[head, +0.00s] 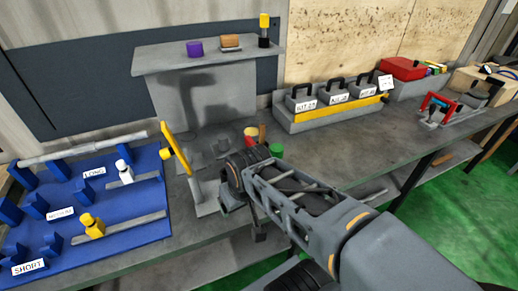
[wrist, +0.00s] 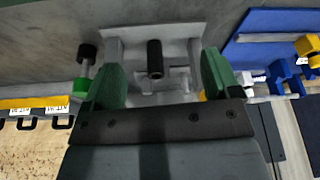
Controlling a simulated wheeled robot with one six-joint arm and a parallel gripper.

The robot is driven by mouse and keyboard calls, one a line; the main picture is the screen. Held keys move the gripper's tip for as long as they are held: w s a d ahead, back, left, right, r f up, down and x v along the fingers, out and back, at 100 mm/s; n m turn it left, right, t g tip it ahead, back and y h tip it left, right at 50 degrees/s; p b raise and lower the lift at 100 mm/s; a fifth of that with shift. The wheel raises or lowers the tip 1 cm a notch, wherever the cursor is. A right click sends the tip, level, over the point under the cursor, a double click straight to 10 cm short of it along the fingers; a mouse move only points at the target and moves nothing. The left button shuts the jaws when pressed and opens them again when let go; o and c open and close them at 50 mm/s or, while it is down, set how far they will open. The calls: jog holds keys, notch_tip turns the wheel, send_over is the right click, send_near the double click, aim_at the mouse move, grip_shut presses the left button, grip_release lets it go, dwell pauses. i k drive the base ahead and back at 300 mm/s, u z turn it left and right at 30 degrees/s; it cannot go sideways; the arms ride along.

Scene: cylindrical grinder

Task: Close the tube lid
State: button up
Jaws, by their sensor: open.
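My gripper (wrist: 161,75) is open in the wrist view, with one green finger on each side of a dark upright cylinder (wrist: 154,58). A gap shows between the cylinder and each finger. The cylinder stands at a grey metal fixture (wrist: 185,33). In the head view a yellow plate (head: 175,148) stands tilted up on the fixture's left side, left of my arm. I cannot tell for sure whether this plate is the tube lid. My arm hides the gripper's fingertips and much of the fixture in the head view.
A blue rack (head: 75,215) with yellow and white pieces lies left. A grey raised shelf (head: 200,58) stands behind, bearing a purple piece and others. Kit boxes in a grey tray (head: 300,121) are at the back right. Small coloured cylinders (head: 262,133) stand just behind my arm.

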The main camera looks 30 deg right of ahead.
aim_at(166, 153)
jog(key=z, duration=0.05)
jog(key=k, duration=1.05)
jog(key=u, duration=0.9)
jog(key=i, duration=0.9)
jog(key=z, duration=0.5)
jog(key=i, duration=0.65)
jog(key=z, duration=0.6)
